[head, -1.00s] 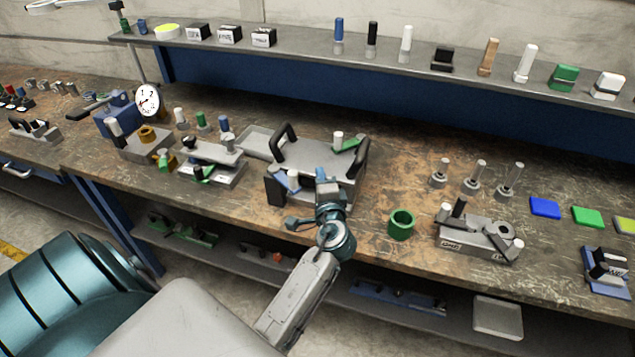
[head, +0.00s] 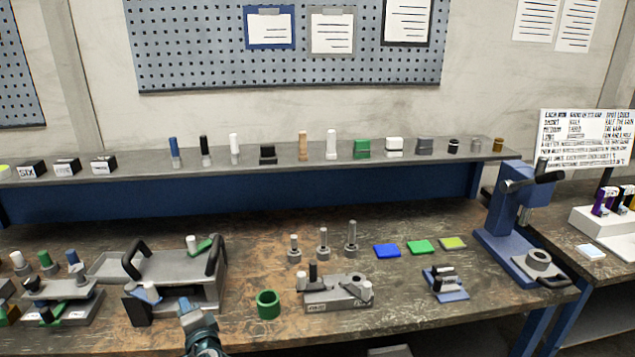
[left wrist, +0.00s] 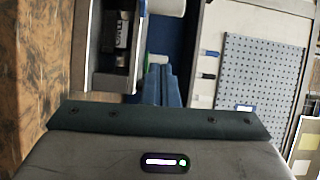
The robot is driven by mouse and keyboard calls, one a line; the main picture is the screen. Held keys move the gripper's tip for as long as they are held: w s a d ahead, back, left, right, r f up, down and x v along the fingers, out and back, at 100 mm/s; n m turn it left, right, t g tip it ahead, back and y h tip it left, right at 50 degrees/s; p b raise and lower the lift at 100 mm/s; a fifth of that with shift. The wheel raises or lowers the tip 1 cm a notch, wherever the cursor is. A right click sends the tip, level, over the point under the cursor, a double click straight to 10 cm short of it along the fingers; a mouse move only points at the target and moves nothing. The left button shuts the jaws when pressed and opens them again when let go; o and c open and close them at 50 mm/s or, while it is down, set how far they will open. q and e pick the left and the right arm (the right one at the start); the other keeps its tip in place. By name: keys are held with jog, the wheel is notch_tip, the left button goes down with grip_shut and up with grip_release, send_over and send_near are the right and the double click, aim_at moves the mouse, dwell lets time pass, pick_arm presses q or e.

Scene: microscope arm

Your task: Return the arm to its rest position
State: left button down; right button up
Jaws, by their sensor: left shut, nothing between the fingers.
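My left arm comes in at the bottom of the head view. Its gripper (head: 185,304) is at the front of a grey fixture (head: 180,262) with black handles. I cannot tell whether it touches the fixture. In the left wrist view the blue fingers (left wrist: 163,85) are together with nothing between them. A grey block with a black part and white lettering (left wrist: 121,45) shows just left of the fingers there. My right gripper is in neither view.
A green ring (head: 268,304) and a grey block with pegs (head: 338,292) stand right of my gripper. A blue press (head: 515,215) stands at the bench's right end. A shelf (head: 280,165) with small items runs behind. The bench's front edge is close below.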

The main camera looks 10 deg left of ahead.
pick_arm(q)
jog(key=s+d+f+n+g+h, duration=0.1)
jog(key=s+f+n+g+h, duration=0.15)
jog(key=s+f, duration=0.4)
jog(key=s+d+f+n+g+h, duration=0.1)
jog(key=s+f+n+g+h, duration=0.15)
jog(key=s, duration=0.65)
jog(key=s+d+f+n+g+h, duration=0.1)
jog(key=s+d+f+g+h, duration=0.15)
jog(key=s+d, duration=0.45)
jog(key=s+d+f+n+g+h, duration=0.15)
jog(key=s+h, duration=0.25)
jog(key=s, duration=0.6)
notch_tip(320, 180, down, 30)
jog(key=a+g+b, duration=0.1)
jog(key=a+b, duration=0.1)
jog(key=s+a+f+g+b, duration=0.1)
jog(key=s+f, duration=1.8)
jog(key=f, duration=0.2)
jog(key=shift+a+f+n, duration=0.15)
jog(key=shift+f+n, duration=0.15)
jog(key=shift+n, duration=0.15)
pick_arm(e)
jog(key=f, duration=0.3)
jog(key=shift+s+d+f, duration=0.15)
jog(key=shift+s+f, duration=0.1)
pick_arm(q)
jog(key=shift+w, duration=0.1)
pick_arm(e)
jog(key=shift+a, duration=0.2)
